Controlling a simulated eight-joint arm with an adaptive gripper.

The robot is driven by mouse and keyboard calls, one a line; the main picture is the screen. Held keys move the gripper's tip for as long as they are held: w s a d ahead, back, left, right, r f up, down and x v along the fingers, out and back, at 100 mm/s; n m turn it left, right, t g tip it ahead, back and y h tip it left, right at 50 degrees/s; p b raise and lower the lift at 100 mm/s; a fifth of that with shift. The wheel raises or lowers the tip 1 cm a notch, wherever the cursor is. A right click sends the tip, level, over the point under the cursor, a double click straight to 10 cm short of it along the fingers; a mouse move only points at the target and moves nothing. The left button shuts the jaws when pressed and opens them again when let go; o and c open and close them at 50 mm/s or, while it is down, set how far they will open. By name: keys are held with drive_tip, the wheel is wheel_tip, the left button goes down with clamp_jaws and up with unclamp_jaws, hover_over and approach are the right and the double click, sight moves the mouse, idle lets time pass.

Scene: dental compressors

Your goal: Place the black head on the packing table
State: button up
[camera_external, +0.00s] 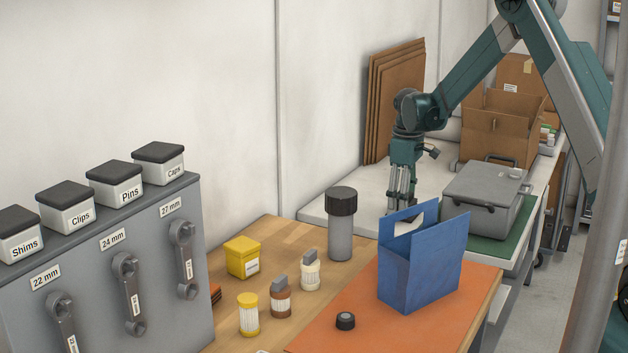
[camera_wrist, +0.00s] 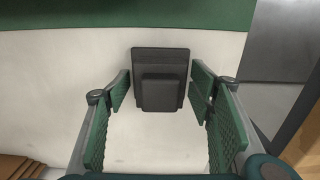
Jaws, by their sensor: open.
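The black head (camera_wrist: 160,100), a dark square plate with a smaller block on it, shows in the wrist view between my fingers. It appears to rest on the pale top of the packing table (camera_wrist: 48,85). My gripper (camera_wrist: 160,90) is open, with a gap between the head and the fingers on each side. In the external view my gripper (camera_external: 401,205) points down low over the packing table (camera_external: 325,212), behind the blue holder. The head is mostly hidden there by the fingers and the holder.
A blue holder (camera_external: 420,270) stands on the orange mat (camera_external: 470,290) in front of my gripper. A dark-capped grey cylinder (camera_external: 340,235) stands to its left. A grey case (camera_external: 483,205) sits on a green mat to the right. Cardboard sheets (camera_external: 385,100) lean on the wall.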

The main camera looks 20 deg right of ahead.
drive_tip(key=shift+r, duration=0.15)
wheel_tip(320, 180, up, 12)
drive_tip(key=shift+f+p, duration=0.15)
drive_tip(key=shift+p, duration=0.45)
drive_tip(key=shift+r, duration=0.2)
idle(0.5)
drive_tip(key=s+d+r+m+t, duration=0.1)
drive_tip(key=s+r+m+t, duration=0.25)
drive_tip(key=s+r, duration=2.1)
drive_tip(key=s+f+m+t, duration=0.2)
drive_tip(key=s, duration=1.3)
drive_tip(key=s+d+f+m+t, duration=0.1)
drive_tip(key=s+f+m, duration=0.2)
drive_tip(key=s, duration=1.1)
drive_tip(key=shift+s+t, duration=0.35)
drive_tip(key=shift+s, duration=0.05)
